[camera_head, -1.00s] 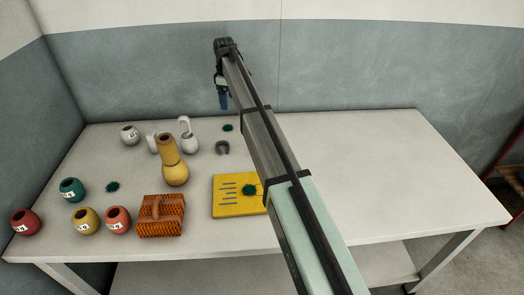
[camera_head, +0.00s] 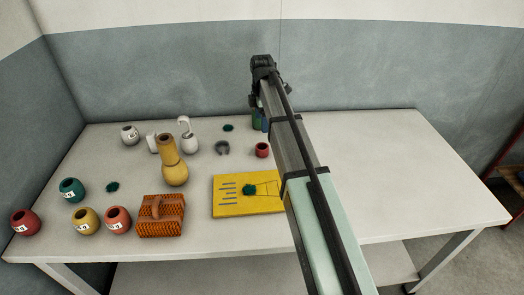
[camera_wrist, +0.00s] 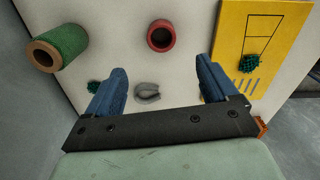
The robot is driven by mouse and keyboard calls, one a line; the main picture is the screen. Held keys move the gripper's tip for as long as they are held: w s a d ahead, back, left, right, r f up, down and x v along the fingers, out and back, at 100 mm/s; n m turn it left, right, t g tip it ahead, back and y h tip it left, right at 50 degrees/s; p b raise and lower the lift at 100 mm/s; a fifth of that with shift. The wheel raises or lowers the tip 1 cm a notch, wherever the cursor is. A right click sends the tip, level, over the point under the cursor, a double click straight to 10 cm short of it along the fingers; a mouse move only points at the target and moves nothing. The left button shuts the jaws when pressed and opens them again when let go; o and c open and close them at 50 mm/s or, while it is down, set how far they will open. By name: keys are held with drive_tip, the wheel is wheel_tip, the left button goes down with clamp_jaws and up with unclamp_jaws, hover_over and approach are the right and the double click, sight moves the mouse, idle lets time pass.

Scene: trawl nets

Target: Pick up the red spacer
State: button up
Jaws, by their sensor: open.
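The red spacer (camera_head: 262,150) is a small, round, hollow piece on the table, just left of my arm and behind the yellow board. In the wrist view the red spacer (camera_wrist: 161,47) lies beyond the fingertips, roughly centred between them, with its dark opening showing. My gripper (camera_wrist: 161,65) has its two blue fingers spread apart with nothing between the tips. In the head view the fingers are mostly hidden by my arm.
A grey horseshoe-shaped piece (camera_head: 222,148) lies nearby. The yellow board (camera_head: 230,208) bears a dark green spiky ball (camera_head: 249,189). Pots, a yellow vase (camera_head: 174,173) and a wicker basket (camera_head: 161,226) stand left.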

sight(262, 147)
wheel_tip(262, 147, down, 14)
drive_tip(key=shift+s+r, duration=0.1)
idle(0.8)
drive_tip(key=shift+c, duration=0.2)
drive_tip(key=c, duration=1.1)
